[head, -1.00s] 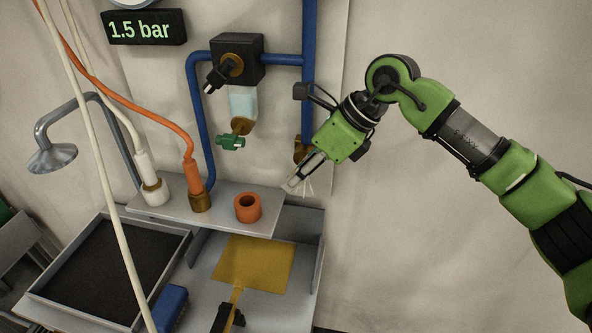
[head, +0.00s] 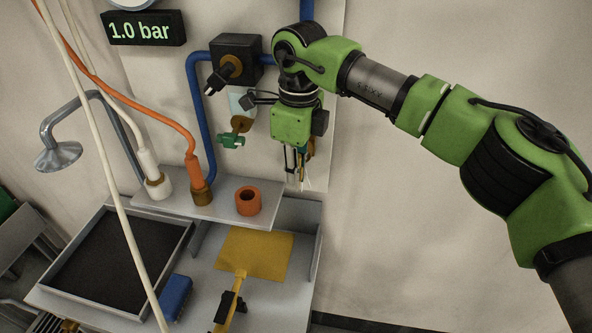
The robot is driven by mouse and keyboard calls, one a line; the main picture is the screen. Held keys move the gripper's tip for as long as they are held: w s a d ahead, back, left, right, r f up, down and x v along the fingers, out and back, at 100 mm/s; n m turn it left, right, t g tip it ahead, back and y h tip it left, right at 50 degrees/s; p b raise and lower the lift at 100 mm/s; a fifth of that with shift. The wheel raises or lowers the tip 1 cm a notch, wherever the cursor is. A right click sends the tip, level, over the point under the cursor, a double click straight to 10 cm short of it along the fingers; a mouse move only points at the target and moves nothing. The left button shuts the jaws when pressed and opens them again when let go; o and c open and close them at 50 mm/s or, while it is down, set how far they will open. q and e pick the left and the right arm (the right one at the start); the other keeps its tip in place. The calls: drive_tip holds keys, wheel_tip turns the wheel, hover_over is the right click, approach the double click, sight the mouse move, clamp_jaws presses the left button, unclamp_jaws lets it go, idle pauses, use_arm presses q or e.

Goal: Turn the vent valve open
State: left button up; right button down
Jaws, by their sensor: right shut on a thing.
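The vent valve (head: 310,149), a brass fitting low on the blue pipe, is mostly hidden behind my right gripper. Thin white streaks show below it. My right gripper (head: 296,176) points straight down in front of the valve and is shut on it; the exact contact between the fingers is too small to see. A dark display (head: 143,28) on the wall reads 1.0 bar. My left gripper is not in view.
A black regulator (head: 237,55) with a clear bowl and green drain tap (head: 231,141) sits close left of my right gripper. Below is a grey shelf (head: 225,209) with an orange ring (head: 248,200). Orange and white hoses hang at left. The wall at right is clear.

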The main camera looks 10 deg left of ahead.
idle(0.3)
drive_tip(key=c, duration=2)
unclamp_jaws()
